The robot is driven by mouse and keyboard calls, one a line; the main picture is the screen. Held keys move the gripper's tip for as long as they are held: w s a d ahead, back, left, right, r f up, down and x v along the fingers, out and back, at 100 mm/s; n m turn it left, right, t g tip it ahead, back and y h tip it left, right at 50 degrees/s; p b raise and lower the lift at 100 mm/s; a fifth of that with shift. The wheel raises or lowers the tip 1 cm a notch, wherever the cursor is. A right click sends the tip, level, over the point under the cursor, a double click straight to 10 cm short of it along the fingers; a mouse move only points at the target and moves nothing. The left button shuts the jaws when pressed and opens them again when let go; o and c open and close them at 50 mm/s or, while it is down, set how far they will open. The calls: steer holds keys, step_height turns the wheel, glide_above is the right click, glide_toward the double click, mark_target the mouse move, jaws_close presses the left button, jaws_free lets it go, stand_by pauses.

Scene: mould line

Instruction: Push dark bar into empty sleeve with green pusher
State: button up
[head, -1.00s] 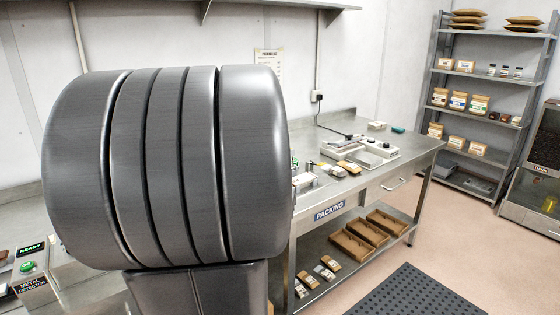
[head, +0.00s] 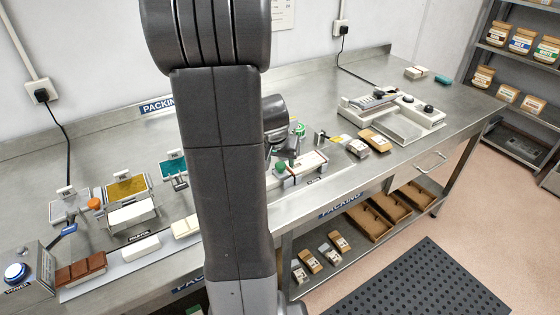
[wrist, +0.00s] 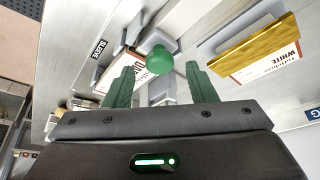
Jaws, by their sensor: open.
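The green pusher shows as a round green knob (wrist: 160,60) in the wrist view, beyond and between my fingertips. A green knob (head: 281,168) also stands at the sleeve station in the head view. My gripper (wrist: 163,76) is open, with a green finger on each side and nothing held; contact with the knob cannot be told. A white and red sleeve (wrist: 133,68) lies beside the knob, near a SLEEVE label; whether it is empty is unclear. A brown bar (head: 81,270) lies at the left of the bench; I cannot tell if it is the dark bar.
A sealing machine (head: 395,115) and two small packs (head: 374,140) are right of the sleeve station. My arm hides the middle of the bench.

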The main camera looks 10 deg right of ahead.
steer(key=shift+x, duration=0.85)
jaws_close()
steer(key=shift+a, duration=0.15)
steer(key=s+a+b, duration=0.1)
steer(key=a+b, duration=0.1)
steer(key=a, duration=0.2)
steer(key=s+a+b, duration=0.2)
steer(key=a+b, duration=0.1)
steer(key=a, duration=0.2)
steer(key=s+a+b, duration=0.2)
steer(key=a+b, duration=0.1)
steer(key=a, duration=0.1)
steer(key=shift+a, duration=0.4)
